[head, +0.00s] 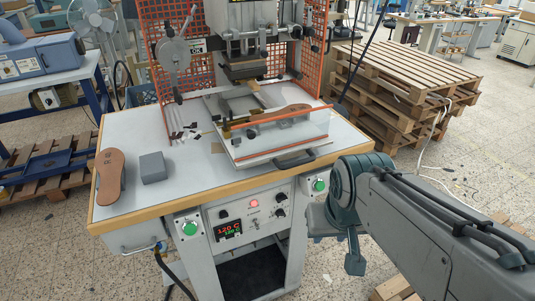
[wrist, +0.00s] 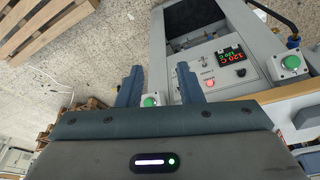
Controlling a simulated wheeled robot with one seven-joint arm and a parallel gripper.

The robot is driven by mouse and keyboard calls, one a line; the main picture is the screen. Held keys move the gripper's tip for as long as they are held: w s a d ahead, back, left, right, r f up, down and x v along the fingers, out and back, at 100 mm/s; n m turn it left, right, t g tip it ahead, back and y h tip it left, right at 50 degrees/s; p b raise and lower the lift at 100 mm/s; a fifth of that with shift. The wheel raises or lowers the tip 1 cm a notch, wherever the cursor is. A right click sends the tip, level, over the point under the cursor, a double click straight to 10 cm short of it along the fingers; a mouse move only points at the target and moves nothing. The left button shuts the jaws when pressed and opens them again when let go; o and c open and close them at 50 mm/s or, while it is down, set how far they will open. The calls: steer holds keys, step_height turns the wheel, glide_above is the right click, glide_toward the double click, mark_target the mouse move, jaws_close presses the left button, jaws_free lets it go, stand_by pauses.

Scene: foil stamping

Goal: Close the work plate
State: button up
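The work plate (head: 246,159) is a pale flat slide on the table under the stamping press. It sticks out toward the front edge, with a black handle (head: 294,160) at its front. My gripper (head: 335,248) is in front of the machine at the right, below the table top and apart from the handle. In the wrist view my gripper (wrist: 159,72) has its two fingers spread with nothing between them. The work plate is not visible in that view.
The control panel (head: 250,216) has a lit red lamp and green buttons at its sides. Stacked pallets (head: 400,85) stand behind right. An orange mesh guard (head: 160,55) flanks the press.

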steer(key=w+d+f+m+t+h+b, duration=0.1)
steer(key=w+d+m+t+h+b, duration=0.1)
steer(key=w+d+m+t+b, duration=0.25)
steer(key=m+t+y+b, duration=0.7)
steer(key=m, duration=0.2)
glide_toward(301, 164)
steer(key=p+x, duration=0.2)
steer(key=p, duration=0.3)
steer(key=p+x, duration=0.3)
steer(key=p, duration=0.2)
steer(key=shift+w+r+p, duration=0.1)
steer(key=shift+r+p, duration=0.15)
steer(key=shift+p, duration=0.1)
steer(key=p+x, duration=0.3)
steer(key=shift+a+f, duration=0.1)
steer(key=shift+f, duration=0.05)
steer(key=shift+x, duration=1.2)
steer(key=shift+f, duration=0.1)
